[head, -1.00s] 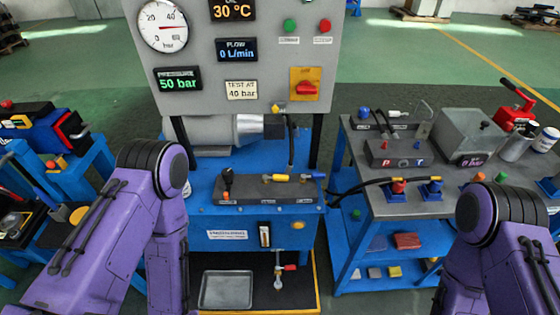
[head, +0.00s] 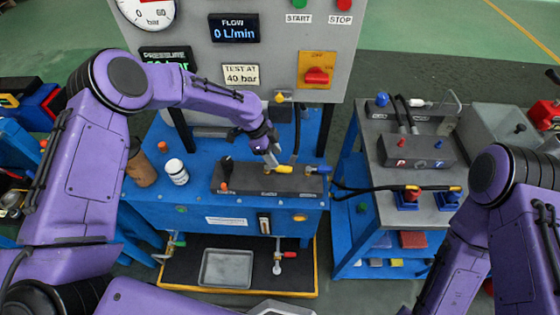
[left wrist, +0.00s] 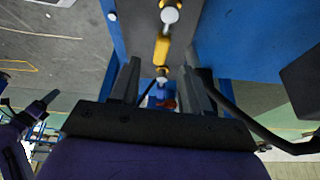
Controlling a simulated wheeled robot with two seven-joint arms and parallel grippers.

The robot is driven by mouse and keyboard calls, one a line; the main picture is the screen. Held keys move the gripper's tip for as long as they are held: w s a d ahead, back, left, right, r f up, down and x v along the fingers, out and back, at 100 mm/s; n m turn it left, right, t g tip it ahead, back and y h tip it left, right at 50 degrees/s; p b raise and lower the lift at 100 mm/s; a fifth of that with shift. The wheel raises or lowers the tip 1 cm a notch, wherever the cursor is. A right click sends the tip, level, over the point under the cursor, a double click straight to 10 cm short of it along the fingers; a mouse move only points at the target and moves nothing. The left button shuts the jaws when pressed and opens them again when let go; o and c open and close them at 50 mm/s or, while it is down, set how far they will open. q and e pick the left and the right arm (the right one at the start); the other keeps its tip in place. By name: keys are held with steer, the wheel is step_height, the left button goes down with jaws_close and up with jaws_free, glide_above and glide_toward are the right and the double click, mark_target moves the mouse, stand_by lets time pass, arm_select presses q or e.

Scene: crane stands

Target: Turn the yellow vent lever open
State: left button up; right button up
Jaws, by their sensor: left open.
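The yellow lever (head: 277,168) sits on top of a dark valve block (head: 245,182) on the blue bench. My left gripper (head: 270,152) is open just above it, reaching in from the upper left with its fingertips close to the lever. In the left wrist view the yellow lever (left wrist: 161,48) lies ahead of the two open fingers (left wrist: 161,72), roughly in line with the gap between them. I cannot tell whether a finger touches it. My right arm shows at the right, but its gripper is out of view.
A black lever (head: 227,164) and an orange knob (head: 224,187) stand left on the block. A blue fitting (head: 318,169) with a black hose is at its right end. A white bottle (head: 176,171) and brown bottle (head: 140,168) stand on the bench. The grey panel (head: 270,75) rises behind.

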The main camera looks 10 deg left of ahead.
mark_target(282, 167)
arm_select(q)
steer(key=x, duration=0.5)
steer(key=shift+w+f+p, duration=0.15)
steer(key=shift+w+p, duration=0.1)
steer(key=shift+p, duration=0.1)
steer(key=shift+s+f, duration=0.15)
steer(key=shift+f, duration=0.15)
jaws_close()
